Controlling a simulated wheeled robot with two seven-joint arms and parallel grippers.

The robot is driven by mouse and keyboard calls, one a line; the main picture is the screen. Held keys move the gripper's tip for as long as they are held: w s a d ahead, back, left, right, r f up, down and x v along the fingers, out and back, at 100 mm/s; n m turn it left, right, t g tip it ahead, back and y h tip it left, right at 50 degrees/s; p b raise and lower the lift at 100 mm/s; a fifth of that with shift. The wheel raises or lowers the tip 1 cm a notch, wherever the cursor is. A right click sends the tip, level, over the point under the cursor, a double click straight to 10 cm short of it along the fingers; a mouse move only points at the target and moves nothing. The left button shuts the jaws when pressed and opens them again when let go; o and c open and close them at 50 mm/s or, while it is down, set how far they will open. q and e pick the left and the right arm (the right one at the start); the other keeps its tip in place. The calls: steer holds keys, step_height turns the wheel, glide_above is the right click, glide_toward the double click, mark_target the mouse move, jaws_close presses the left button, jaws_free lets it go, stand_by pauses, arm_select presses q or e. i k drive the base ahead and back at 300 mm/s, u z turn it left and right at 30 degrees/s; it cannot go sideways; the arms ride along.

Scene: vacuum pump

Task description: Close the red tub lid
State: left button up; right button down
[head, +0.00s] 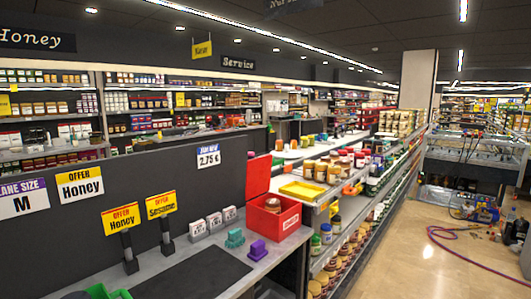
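The red tub (265,222) stands on the grey counter (215,262), near its far right end. Its red lid (258,178) is open and stands up at the tub's back left side. A jar with a brownish top (272,205) sits inside the tub and shows above its front rim. The tub has a white label on its right-hand side. Neither of my grippers is in view.
A purple block (257,249) and a teal block (235,238) stand left of the tub, with small white price stands (214,222) behind them. A dark mat (195,278) lies in front. Shelves with jars and a yellow tray (303,190) are to the right.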

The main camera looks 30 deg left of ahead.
mark_target(259, 169)
steer(key=i, duration=2.8)
steer(key=u, duration=2.4)
